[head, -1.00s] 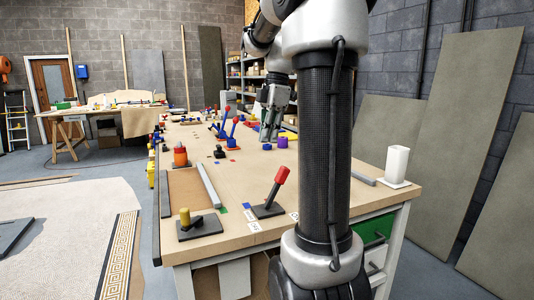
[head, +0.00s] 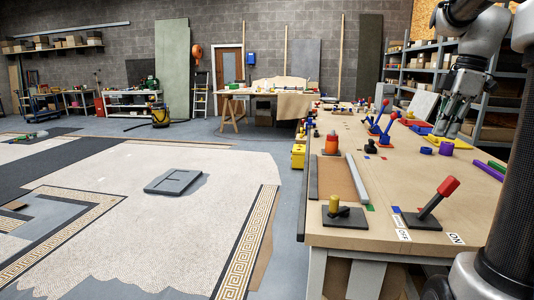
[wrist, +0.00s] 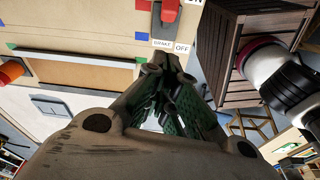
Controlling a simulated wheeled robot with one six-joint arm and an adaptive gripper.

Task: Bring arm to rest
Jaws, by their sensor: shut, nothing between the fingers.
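My gripper (head: 455,117) hangs over the right part of the workbench (head: 290,0) in the head view, its fingers pointing down. In the wrist view my gripper (wrist: 172,84) shows its dark fingers drawn together with nothing between them. A lever with a red handle (head: 437,200) stands tilted on a dark plate at the bench's near end. Its red end (wrist: 170,10) is at the top of the wrist view, above labels reading "BRAKE" and "OFF".
Blue levers (head: 384,122), a purple cylinder (head: 446,148) and an orange-red jar (head: 332,143) stand on the bench. A yellow-knobbed plate (head: 344,213) is at its near corner. The mosaic floor (head: 110,230) at left is mostly open, with a grey slab (head: 173,182).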

